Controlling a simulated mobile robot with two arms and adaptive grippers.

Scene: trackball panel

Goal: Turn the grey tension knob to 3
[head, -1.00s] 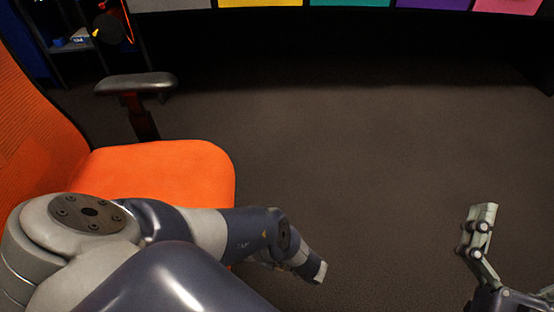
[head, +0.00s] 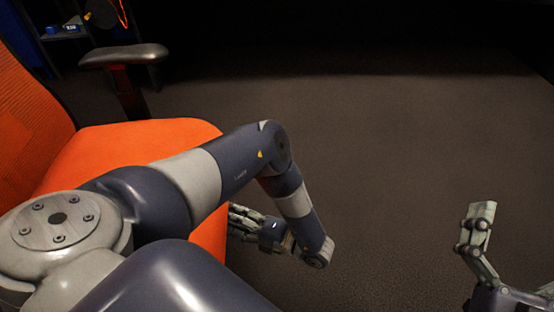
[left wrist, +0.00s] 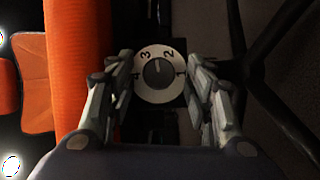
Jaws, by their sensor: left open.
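The grey tension knob (left wrist: 157,72) shows in the left wrist view at the middle of a pale round dial (left wrist: 149,88) numbered 1 to 4. Its marker seems to point upward between 2 and 3, but it is small. My left gripper (left wrist: 158,98) is open, with its fingers on either side of the dial in that view; contact cannot be told. In the head view my left gripper (head: 240,222) reaches left, low beside the orange chair seat, and the knob is hidden. My right gripper (head: 483,212) is partly cut off at the lower right.
The orange office chair (head: 150,136) stands at the left, with a black armrest (head: 124,54) above its seat. Dark bars, seemingly chair legs, cross the right of the left wrist view. The grey carpet (head: 390,150) is clear.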

